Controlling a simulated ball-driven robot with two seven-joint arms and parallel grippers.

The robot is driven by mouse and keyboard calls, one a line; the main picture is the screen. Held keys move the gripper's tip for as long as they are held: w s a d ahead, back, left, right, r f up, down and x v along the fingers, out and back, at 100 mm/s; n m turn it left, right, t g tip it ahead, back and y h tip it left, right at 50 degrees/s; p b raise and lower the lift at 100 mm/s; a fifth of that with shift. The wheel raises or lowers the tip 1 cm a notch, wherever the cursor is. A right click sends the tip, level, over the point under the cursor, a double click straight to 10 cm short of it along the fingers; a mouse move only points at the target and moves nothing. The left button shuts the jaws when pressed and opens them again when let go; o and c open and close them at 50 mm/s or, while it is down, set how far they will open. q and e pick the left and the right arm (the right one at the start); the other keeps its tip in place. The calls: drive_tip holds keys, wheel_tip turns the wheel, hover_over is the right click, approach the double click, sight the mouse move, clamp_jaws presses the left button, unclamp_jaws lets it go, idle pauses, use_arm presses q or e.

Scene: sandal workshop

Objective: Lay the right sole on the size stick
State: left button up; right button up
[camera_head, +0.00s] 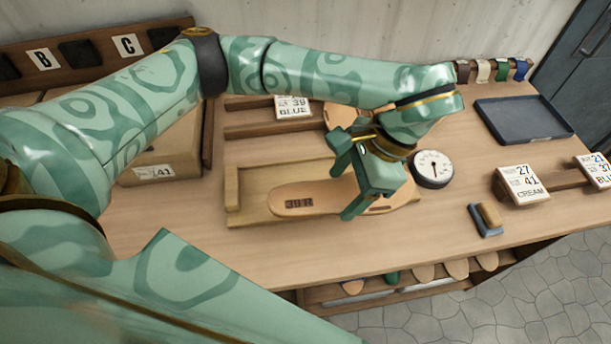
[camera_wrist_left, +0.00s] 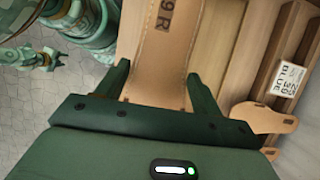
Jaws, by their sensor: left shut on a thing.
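The right sole (camera_head: 300,200) is tan and marked 39R. It lies lengthwise over the size stick (camera_head: 232,187), a pale wooden board with a raised stop at its left end. The sole's marked end points toward that stop, with a small gap. I cannot tell whether the sole touches the board. My left gripper (camera_head: 349,183) is shut across the sole's sides, toward its right end, and hides part of it. In the left wrist view the sole (camera_wrist_left: 155,62) runs between the fingers (camera_wrist_left: 158,76).
A round dial gauge (camera_head: 433,168) stands just right of the gripper. A small wooden-handled tool (camera_head: 488,217), label cards (camera_head: 522,184) and a dark tray (camera_head: 524,118) are farther right. Another sole (camera_head: 340,115) lies behind my arm. The bench front is clear.

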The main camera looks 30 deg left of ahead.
use_arm(q)
drive_tip(key=w+a+f, duration=0.3)
drive_tip(key=w+a, duration=0.1)
drive_tip(key=a, duration=0.3)
drive_tip(key=shift+f, duration=0.25)
drive_tip(key=a+f, duration=0.1)
drive_tip(key=w+a+f, duration=0.1)
drive_tip(key=f, duration=0.1)
drive_tip(key=w+a+f, duration=0.1)
drive_tip(key=shift+f+b, duration=0.2)
drive_tip(key=shift+b, duration=0.2)
drive_tip(key=shift+w+a+f, duration=0.2)
drive_tip(key=shift+a+f, duration=0.1)
drive_tip(key=shift+f, duration=0.1)
drive_tip(key=f, duration=0.4)
drive_tip(key=shift+w+a+b, duration=0.15)
drive_tip(key=shift+a+b, duration=0.05)
drive_tip(key=shift+b, duration=0.2)
drive_tip(key=shift+r, duration=0.15)
use_arm(e)
drive_tip(key=shift+s+a+f, duration=0.25)
drive_tip(key=shift+s+f, duration=0.25)
drive_tip(key=shift+f, duration=0.15)
use_arm(q)
drive_tip(key=o, duration=0.8)
drive_tip(key=shift+c, duration=0.2)
use_arm(e)
drive_tip(key=shift+d, duration=0.15)
